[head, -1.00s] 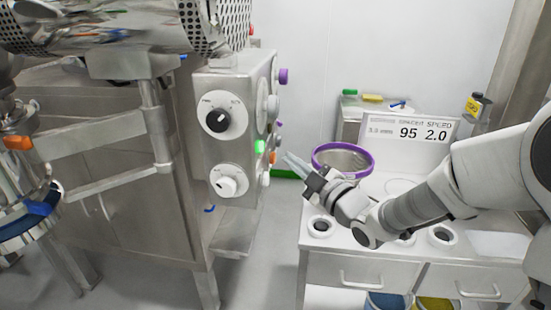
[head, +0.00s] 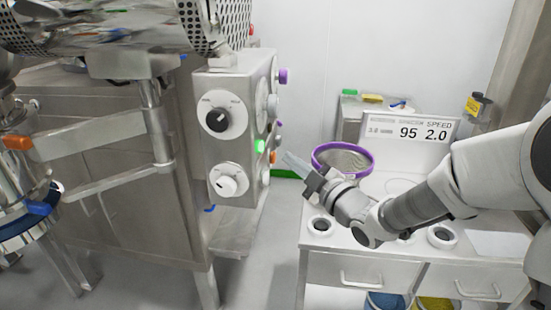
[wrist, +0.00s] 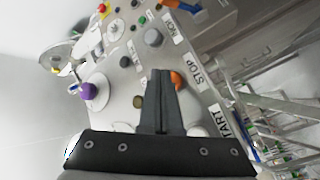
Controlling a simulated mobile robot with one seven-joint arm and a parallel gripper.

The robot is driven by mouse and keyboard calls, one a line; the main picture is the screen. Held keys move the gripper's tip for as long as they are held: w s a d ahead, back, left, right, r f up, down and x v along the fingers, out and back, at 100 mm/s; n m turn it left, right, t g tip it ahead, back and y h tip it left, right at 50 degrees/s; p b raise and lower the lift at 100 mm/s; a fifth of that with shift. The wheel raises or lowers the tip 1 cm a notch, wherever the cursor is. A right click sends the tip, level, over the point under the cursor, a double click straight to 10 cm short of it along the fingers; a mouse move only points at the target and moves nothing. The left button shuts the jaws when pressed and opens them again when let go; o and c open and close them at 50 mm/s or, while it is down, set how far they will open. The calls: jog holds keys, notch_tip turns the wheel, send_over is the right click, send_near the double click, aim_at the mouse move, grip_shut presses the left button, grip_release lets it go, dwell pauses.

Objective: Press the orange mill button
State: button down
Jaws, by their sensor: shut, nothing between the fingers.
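The orange button (head: 273,158) sits on the side of the steel control box (head: 228,148), seen nearly edge-on in the head view. In the wrist view the orange button (wrist: 176,80) shows just to the right of my fingertips, partly hidden by them. My gripper (head: 286,156) is shut and empty, pointing left toward the panel just right of the button. In the wrist view my gripper (wrist: 164,72) has its fingers together in front of the panel. I cannot tell whether the tips touch the button.
A purple-rimmed sieve (head: 343,158) stands on the bench (head: 390,250) below my arm. Open floor lies between box and bench.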

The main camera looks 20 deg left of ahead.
jog(key=shift+s+a+b, duration=0.1)
jog(key=shift+a+b, duration=0.3)
jog(key=shift+s+a+b, duration=0.15)
jog(key=shift+a+b, duration=0.25)
jog(key=shift+a, duration=0.1)
dwell(0.6)
jog(key=shift+d, duration=0.15)
jog(key=shift+w+d, duration=0.2)
jog(key=shift+d, duration=0.55)
jog(key=shift+w+d, duration=0.2)
jog(key=shift+d, duration=0.6)
jog(key=shift+w+d, duration=0.2)
jog(key=shift+d, duration=0.65)
jog(key=shift+w+d, duration=0.2)
jog(key=shift+d, duration=0.6)
